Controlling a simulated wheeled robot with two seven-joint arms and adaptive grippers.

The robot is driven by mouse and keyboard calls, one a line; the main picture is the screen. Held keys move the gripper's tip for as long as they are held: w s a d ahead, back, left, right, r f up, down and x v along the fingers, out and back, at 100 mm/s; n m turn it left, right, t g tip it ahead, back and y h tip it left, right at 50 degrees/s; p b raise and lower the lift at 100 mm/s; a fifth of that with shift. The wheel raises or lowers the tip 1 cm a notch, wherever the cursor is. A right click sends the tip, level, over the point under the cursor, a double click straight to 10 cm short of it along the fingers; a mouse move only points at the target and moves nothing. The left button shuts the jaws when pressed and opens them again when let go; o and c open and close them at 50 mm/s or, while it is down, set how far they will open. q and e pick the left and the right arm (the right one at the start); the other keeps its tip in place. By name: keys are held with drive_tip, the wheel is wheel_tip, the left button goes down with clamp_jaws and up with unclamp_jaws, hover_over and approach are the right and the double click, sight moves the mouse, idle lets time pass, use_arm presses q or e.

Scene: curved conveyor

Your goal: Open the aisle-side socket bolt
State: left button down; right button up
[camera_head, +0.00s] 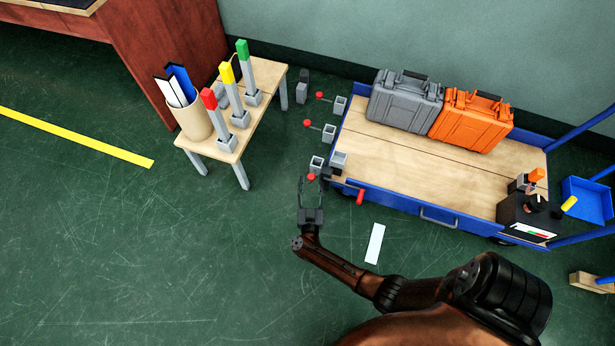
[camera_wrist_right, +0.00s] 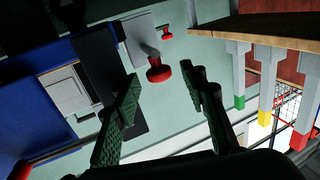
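Three grey sockets with red-knobbed bolts line the left end of the blue cart. The nearest bolt's red knob (camera_head: 311,177) is at the cart's front-left corner, beside a grey socket (camera_head: 316,163). My right gripper (camera_head: 311,184) is open, its fingertips at this knob. In the right wrist view the red knob (camera_wrist_right: 158,73) shows between and slightly beyond the open fingers of the right gripper (camera_wrist_right: 162,82); I see no finger touching it. The middle knob (camera_head: 307,123) and far knob (camera_head: 319,95) stand farther back. My left gripper is not in view.
The cart deck (camera_head: 390,160) carries a grey case (camera_head: 405,100) and an orange case (camera_head: 472,121). A red handle (camera_head: 360,198) sticks out at the cart's front. A small wooden table (camera_head: 262,108) with colored-top posts stands left. The floor (camera_head: 150,250) at front left is clear.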

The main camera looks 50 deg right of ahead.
drive_tip(key=shift+b+x, duration=0.3)
drive_tip(key=shift+x, duration=0.95)
drive_tip(key=shift+c, duration=0.4)
clamp_jaws()
